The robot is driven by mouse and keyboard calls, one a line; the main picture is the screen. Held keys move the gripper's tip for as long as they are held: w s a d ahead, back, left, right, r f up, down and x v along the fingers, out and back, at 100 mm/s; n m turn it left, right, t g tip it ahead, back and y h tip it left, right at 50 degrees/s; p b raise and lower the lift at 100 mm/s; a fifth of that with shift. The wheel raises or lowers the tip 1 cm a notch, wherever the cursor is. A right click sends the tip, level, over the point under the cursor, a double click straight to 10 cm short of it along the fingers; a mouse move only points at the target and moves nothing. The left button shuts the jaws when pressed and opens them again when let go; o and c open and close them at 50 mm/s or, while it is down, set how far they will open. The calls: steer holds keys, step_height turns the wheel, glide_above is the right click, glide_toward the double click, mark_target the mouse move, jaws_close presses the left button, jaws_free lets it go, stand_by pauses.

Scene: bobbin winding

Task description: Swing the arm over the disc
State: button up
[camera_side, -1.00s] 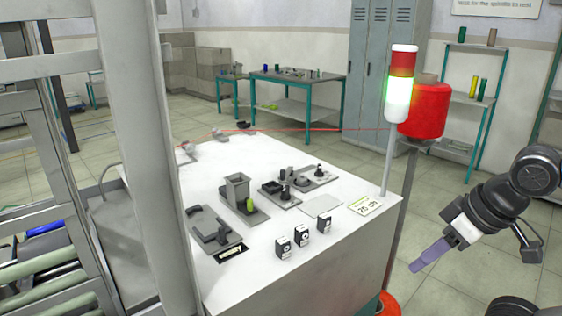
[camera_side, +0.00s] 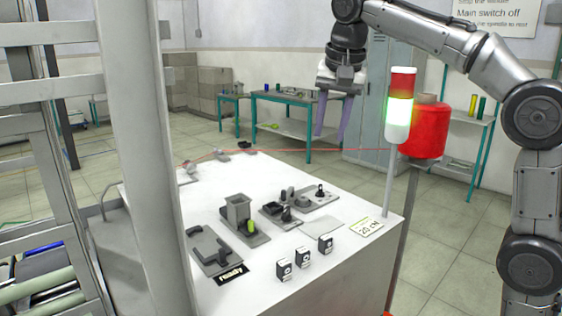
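My gripper (camera_side: 334,134) hangs high behind the far side of the white machine table (camera_side: 240,290) in the picture, with its two purple fingers apart and nothing visible between them. A grey fixture with a dark lever-like arm (camera_side: 214,249) lies at the table's front left. Beside it stands a fixture with a grey box (camera_side: 237,209) and a yellow-green piece. Further right are plates with dark knobs (camera_side: 281,212). I cannot tell which part is the disc. My gripper is clear of all these fixtures.
A red spool (camera_side: 424,130) and a lit signal tower (camera_side: 401,100) stand at the table's right. A red thread (camera_side: 290,150) runs to the table's far left. Several small black-and-white blocks (camera_side: 303,257) line the front. A grey post (camera_side: 135,150) stands at left.

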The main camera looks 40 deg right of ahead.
steer(key=w+f+g, duration=0.1)
steer(key=w+f, duration=0.4)
steer(key=w, duration=0.4)
steer(key=g, duration=0.1)
glide_toward(284, 191)
steer(key=f, duration=0.1)
steer(key=shift+w+d+f, duration=0.15)
steer(key=shift+d+f, duration=0.05)
steer(key=shift+f, duration=1.05)
steer(key=shift+w+d+f, duration=0.2)
steer(key=shift+f, duration=1.1)
steer(key=shift+w+d+f, duration=0.15)
steer(key=shift+d+f, duration=0.05)
steer(key=shift+f, duration=1.05)
steer(key=shift+c, duration=0.2)
jaws_close()
